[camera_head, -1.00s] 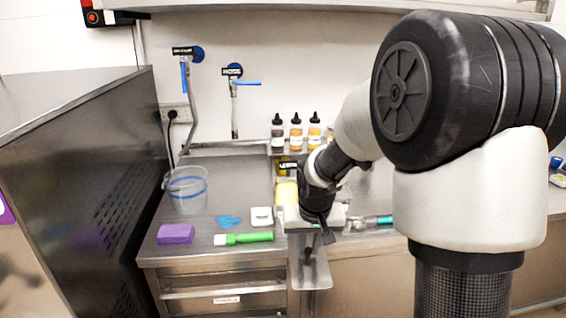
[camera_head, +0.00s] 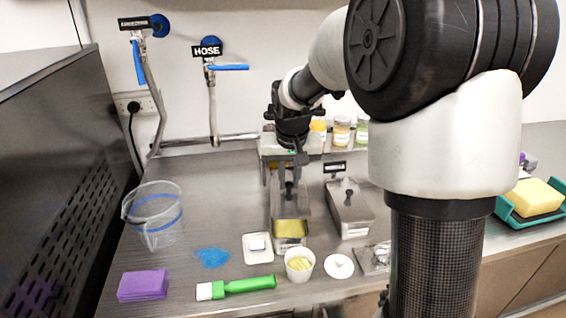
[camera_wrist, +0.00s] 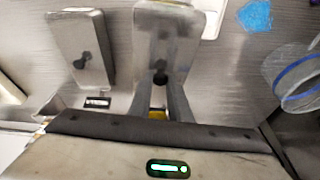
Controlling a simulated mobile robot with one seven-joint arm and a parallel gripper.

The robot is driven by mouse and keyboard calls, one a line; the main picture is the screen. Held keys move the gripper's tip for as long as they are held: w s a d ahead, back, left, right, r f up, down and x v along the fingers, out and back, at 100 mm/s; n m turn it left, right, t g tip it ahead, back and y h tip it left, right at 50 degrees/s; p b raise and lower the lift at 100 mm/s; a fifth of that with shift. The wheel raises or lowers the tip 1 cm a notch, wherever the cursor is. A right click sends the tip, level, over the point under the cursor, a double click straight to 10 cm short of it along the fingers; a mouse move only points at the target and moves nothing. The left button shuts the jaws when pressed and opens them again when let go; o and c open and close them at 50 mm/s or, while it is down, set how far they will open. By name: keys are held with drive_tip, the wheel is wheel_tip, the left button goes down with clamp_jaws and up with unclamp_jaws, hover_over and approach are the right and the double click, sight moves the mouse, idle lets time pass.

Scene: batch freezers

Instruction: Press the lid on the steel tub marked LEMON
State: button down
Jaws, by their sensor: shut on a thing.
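A steel tub (camera_head: 291,244) with yellow contents stands on the counter; I cannot read LEMON on any label. My gripper (camera_head: 289,182) is shut on the dark knob of a steel lid (camera_head: 291,208). The lid appears to be above the tub, with yellow showing along its front edge. I cannot tell how big the gap is. In the wrist view, the lid (camera_wrist: 170,30) and its knob lie between my gripper's fingers (camera_wrist: 161,84), with a bit of yellow near the finger bases. My gripper hides the tub's far end.
A second steel tub with a knobbed lid (camera_head: 350,212) stands close on the right, a small black label behind it. In front are a white cup (camera_head: 300,265), a white dish (camera_head: 257,247) and a green-handled brush (camera_head: 245,286). A clear jug (camera_head: 155,215) stands left.

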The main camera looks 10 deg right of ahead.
sight(289, 194)
drive_tip(key=shift+w, duration=0.35)
drive_tip(key=shift+s+f+b, duration=0.2)
drive_tip(key=shift+f+b, duration=0.4)
drive_tip(key=shift+f, duration=0.15)
drive_tip(key=shift+w+f+b, duration=0.1)
drive_tip(key=shift+f+b, duration=1.6)
drive_tip(key=shift+f, duration=0.65)
drive_tip(key=shift+f, duration=0.2)
drive_tip(key=c, duration=1.1)
unclamp_jaws()
drive_tip(key=shift+r, duration=0.1)
